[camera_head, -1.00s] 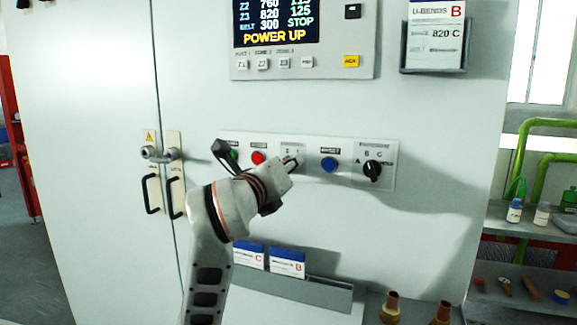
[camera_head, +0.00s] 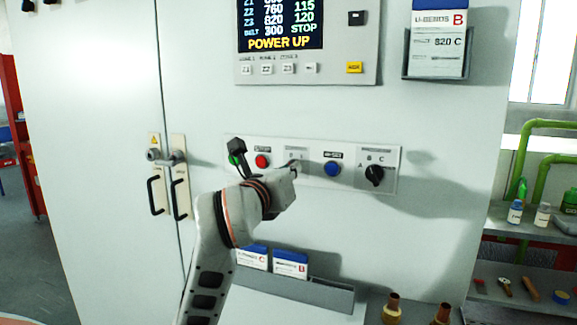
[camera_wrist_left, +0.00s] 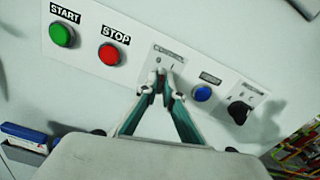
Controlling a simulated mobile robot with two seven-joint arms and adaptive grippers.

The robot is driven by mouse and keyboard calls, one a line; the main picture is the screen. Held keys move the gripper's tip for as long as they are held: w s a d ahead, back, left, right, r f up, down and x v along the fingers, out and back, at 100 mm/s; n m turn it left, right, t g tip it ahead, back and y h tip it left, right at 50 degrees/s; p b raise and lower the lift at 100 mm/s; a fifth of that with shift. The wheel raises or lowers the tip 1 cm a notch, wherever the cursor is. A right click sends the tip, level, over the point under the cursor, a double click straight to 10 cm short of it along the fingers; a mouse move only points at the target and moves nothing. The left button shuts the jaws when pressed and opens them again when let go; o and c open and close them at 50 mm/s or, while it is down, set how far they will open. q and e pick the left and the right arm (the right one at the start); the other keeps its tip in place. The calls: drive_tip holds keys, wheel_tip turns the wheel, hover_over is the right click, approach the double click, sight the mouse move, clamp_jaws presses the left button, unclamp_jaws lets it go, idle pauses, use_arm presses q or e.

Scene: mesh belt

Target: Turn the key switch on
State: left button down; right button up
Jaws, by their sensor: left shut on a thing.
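The key switch sits in the middle of a light control panel, between the red STOP button and the blue button. Its marked plate (camera_head: 297,152) shows just above my left gripper (camera_head: 293,168) in the head view, and the plate also shows in the left wrist view (camera_wrist_left: 167,50). My left gripper's two fingertips (camera_wrist_left: 160,82) are closed together at the key switch, shut on its key. The key itself is hidden between and behind the fingertips, so its angle cannot be told. My right gripper is in neither view.
Beside the key switch are a green START button (camera_wrist_left: 62,35), the red STOP button (camera_wrist_left: 110,54), the blue button (camera_head: 332,169) and a black selector knob (camera_head: 375,175). A display (camera_head: 281,25) above reads POWER UP. A document holder (camera_head: 300,290) is below.

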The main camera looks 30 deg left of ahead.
use_arm(q)
drive_tip(key=m+p, duration=0.5)
drive_tip(key=m, duration=0.3)
drive_tip(key=shift+m+p, duration=0.3)
drive_tip(key=shift+p, duration=0.05)
idle(0.3)
drive_tip(key=c, duration=2.2)
unclamp_jaws()
drive_tip(key=shift+w, duration=0.1)
wheel_tip(320, 180, up, 10)
